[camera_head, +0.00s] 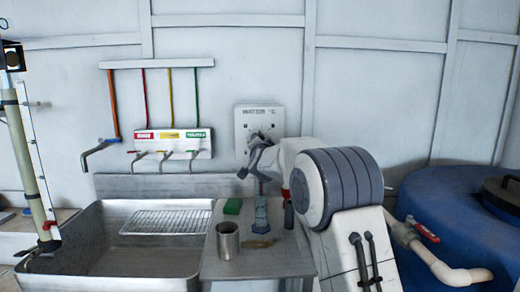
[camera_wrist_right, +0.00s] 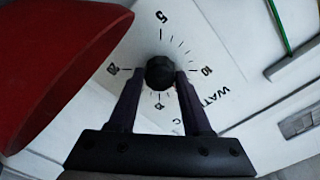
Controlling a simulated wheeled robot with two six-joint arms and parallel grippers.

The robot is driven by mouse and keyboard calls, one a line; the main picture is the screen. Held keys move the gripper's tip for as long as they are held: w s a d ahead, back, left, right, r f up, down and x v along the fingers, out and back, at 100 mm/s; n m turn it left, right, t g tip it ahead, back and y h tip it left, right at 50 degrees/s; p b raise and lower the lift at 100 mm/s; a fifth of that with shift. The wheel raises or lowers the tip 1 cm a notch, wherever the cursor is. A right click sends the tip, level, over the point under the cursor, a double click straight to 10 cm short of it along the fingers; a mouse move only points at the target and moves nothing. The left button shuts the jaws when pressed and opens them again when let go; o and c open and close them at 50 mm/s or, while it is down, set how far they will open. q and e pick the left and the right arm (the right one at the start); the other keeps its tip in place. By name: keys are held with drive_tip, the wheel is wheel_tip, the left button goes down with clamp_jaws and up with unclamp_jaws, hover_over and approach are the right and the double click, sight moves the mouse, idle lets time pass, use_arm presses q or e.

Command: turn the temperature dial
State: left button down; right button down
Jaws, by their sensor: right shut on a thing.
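The temperature dial is a black round knob (camera_wrist_right: 159,72) on a white panel with tick marks and printed numbers, among them 5 and 10. In the head view the panel (camera_head: 244,118) is a pale box on the back wall, and my right arm partly covers it. My right gripper (camera_wrist_right: 161,84) has its two dark fingers on either side of the knob, shut on it. In the head view the right gripper (camera_head: 259,140) reaches up to the panel's lower part; the knob is mostly hidden there. My left gripper is in neither view.
A steel sink (camera_head: 150,255) with a wire rack (camera_head: 165,222) is at left, under taps and coloured pipes. A metal cup (camera_head: 228,241) and a green block (camera_head: 232,206) stand on the steel counter. A blue tank (camera_head: 445,215) is at right. A red object (camera_wrist_right: 50,60) fills the wrist view's upper left.

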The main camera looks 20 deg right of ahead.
drive_tip(key=shift+m, duration=0.5)
drive_tip(key=shift+c, duration=1.7)
unclamp_jaws()
drive_tip(key=b+v, duration=0.2)
drive_tip(key=v, duration=0.8)
drive_tip(key=shift+s, duration=0.2)
